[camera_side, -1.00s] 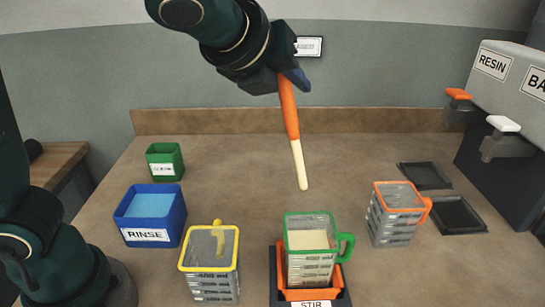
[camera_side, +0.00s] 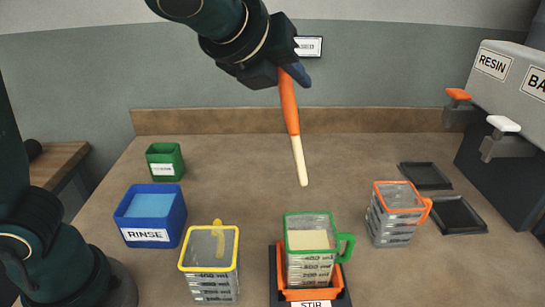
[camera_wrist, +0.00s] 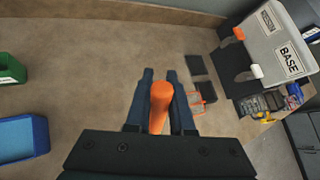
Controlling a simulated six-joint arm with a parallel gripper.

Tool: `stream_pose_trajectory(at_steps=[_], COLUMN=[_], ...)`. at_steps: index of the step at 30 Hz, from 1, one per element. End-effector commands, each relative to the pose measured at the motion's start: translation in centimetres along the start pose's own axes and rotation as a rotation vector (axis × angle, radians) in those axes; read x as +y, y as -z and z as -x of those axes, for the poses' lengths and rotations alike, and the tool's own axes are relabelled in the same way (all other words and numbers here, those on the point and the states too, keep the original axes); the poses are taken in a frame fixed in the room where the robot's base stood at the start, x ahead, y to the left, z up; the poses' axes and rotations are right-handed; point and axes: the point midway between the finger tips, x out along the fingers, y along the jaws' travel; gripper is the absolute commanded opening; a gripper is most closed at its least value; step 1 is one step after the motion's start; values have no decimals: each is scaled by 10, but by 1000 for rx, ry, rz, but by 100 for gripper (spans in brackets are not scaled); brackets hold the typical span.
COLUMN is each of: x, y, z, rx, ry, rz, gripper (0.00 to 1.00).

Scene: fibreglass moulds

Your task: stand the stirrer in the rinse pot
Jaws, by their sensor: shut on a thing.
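The stirrer (camera_side: 290,105) has an orange handle and a cream lower end. My gripper (camera_side: 290,74) is shut on the top of its handle and holds it nearly upright in the air, tip down, above the bench. In the wrist view the orange handle end (camera_wrist: 160,95) lies between the two fingers of my gripper (camera_wrist: 160,78). The rinse pot (camera_side: 150,236) is a blue square pot labelled RINSE, with light blue inside, at the left of the bench. It also shows at the left edge of the wrist view (camera_wrist: 40,135).
A green-rimmed jug (camera_side: 346,247) with cream contents stands in the orange STIR holder (camera_side: 312,294). A yellow-rimmed jug (camera_side: 210,270), an orange-rimmed jug (camera_side: 397,215) and a small green pot (camera_side: 164,161) stand apart. The RESIN and BASE dispenser (camera_side: 515,85) is at right.

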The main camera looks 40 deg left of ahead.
Motion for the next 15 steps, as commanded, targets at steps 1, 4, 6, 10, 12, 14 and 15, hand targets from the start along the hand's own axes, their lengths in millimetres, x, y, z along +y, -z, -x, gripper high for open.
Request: stream_pose_trajectory(at_steps=[1, 4, 6, 10, 12, 14, 15], x=[0, 0, 0, 4, 17, 33, 48], y=[0, 0, 0, 2, 3, 4, 4], z=[0, 0, 0, 0, 0, -1, -2], rx=[0, 0, -4, -33, -61, -92, -119], ry=[0, 0, -5, -48, -111, -189, -254], rz=[0, 0, -7, -28, -18, 3, 26], gripper=[0, 0, 0, 0, 0, 0, 0])
